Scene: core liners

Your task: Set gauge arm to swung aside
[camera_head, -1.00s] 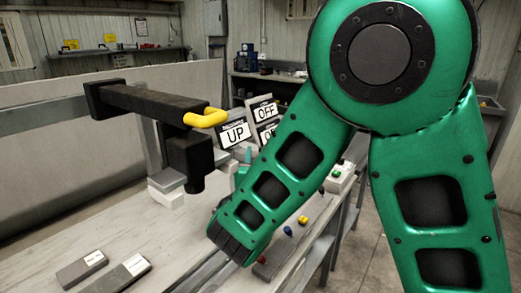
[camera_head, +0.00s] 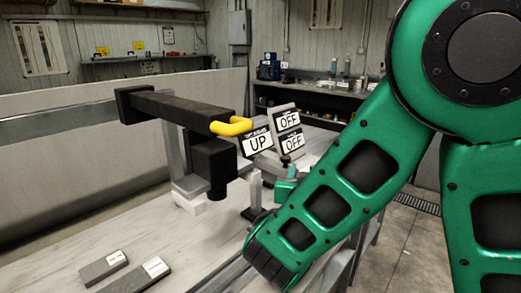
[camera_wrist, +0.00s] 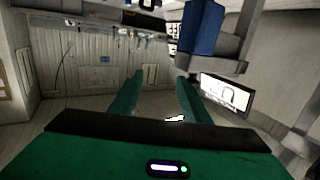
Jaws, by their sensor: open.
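The gauge arm (camera_head: 168,108) is a dark bar reaching out over the bench from a bracket on a rail at left. In the head view my green arm covers most of the gripper; a teal part (camera_head: 285,190) shows beyond the arm, right of the hanging block. The handle is not clearly seen in the wrist view.
Signs reading UP (camera_head: 257,143) and OFF (camera_head: 288,120) stand behind the handle. Two grey labelled blocks (camera_head: 104,268) lie on the bench (camera_head: 60,245). A blue block (camera_wrist: 203,28) and a bright sign (camera_wrist: 225,95) are close right of my fingers in the wrist view.

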